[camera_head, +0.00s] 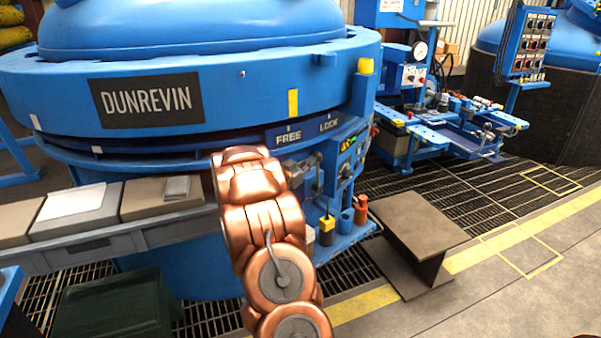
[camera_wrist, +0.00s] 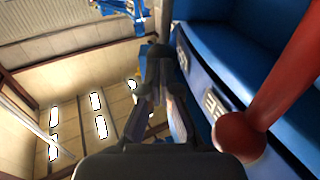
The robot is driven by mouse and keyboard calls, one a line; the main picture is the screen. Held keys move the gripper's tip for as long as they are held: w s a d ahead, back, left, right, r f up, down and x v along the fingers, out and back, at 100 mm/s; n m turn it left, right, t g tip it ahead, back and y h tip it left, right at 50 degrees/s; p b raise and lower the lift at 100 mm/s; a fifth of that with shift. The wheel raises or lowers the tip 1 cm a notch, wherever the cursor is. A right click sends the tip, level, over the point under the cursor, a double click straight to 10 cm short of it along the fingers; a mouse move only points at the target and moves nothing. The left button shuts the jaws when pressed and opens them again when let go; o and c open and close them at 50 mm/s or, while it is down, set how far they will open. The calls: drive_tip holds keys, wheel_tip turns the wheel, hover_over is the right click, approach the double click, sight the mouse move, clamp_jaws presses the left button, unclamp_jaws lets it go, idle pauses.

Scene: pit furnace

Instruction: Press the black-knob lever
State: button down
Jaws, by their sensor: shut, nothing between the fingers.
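I cannot pick out a black-knob lever for certain in either view. In the head view, my copper arm crosses the front of the blue furnace and hides part of it. My gripper (camera_head: 313,164) shows small and dark past the end of the arm, below the FREE and LOCK labels. In the wrist view, my gripper (camera_wrist: 157,58) points away with its fingers together and nothing held. A red lever with a round red knob (camera_wrist: 240,136) stands close on the right, apart from the fingers. A label plate (camera_wrist: 214,103) on the blue wall lies beside that knob.
The blue furnace (camera_head: 230,95) with a DUNREVIN plate fills the left. A grey bench (camera_head: 160,235) with boxes stands before it. A brown metal stand (camera_head: 420,225) is on the right floor. Grating and a yellow-lined floor lie open farther right.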

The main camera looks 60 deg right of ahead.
drive_tip(key=w+a+p, duration=0.1)
drive_tip(key=a, duration=1.3)
drive_tip(key=shift+w+f+p, duration=0.2)
drive_tip(key=shift+f+p, duration=0.15)
drive_tip(key=shift+d, duration=0.1)
